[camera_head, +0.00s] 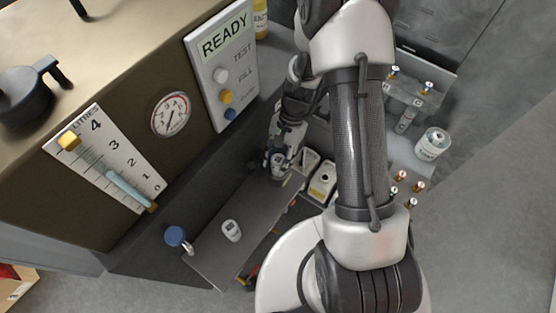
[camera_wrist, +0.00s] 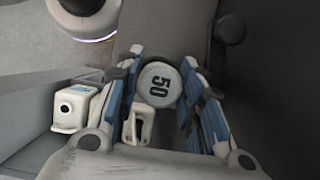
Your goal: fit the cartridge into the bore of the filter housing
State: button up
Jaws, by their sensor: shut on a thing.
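My gripper (camera_wrist: 162,68) has its blue-padded fingers on either side of the cartridge (camera_wrist: 160,86) and is shut on it. The cartridge's round pale end, marked "50", faces the wrist camera. In the head view my gripper (camera_head: 278,160) is small, low beside the dark front of the machine, over the inner end of the grey shelf. A white block with a dark round hole (camera_wrist: 72,108), possibly the filter housing, stands left of the gripper in the wrist view. It appears to be the white block right of my gripper in the head view (camera_head: 322,182). The cartridge's lower end is hidden.
A small white object (camera_head: 231,230) stands on the grey shelf (camera_head: 207,262), near a blue knob (camera_head: 175,236). A white slotted piece (camera_wrist: 139,126) is close beside the left finger. A jar (camera_head: 433,144) and several small vials are right of my arm.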

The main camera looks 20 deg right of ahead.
jog(key=shift+f+b, duration=0.45)
jog(key=shift+f, duration=0.1)
jog(key=o, duration=1.1)
jog(key=shift+r, duration=0.1)
jog(key=shift+r+p, duration=0.25)
jog(key=shift+p, duration=0.05)
notch_tip(320, 180, up, 19)
jog(key=w+d+n+t+h+p, duration=0.1)
jog(key=w+d+n+p, duration=0.1)
jog(key=d+p, duration=0.15)
jog(key=s+a+r+n+t+h, duration=0.2)
jog(key=s+r+n+t, duration=0.4)
jog(key=s+r, duration=1.1)
jog(key=a+n, duration=0.1)
jog(key=n, duration=0.1)
jog(key=shift+a+n+h+p, duration=0.15)
jog(key=shift+n+h+p, duration=0.15)
jog(key=shift+n+h, duration=0.1)
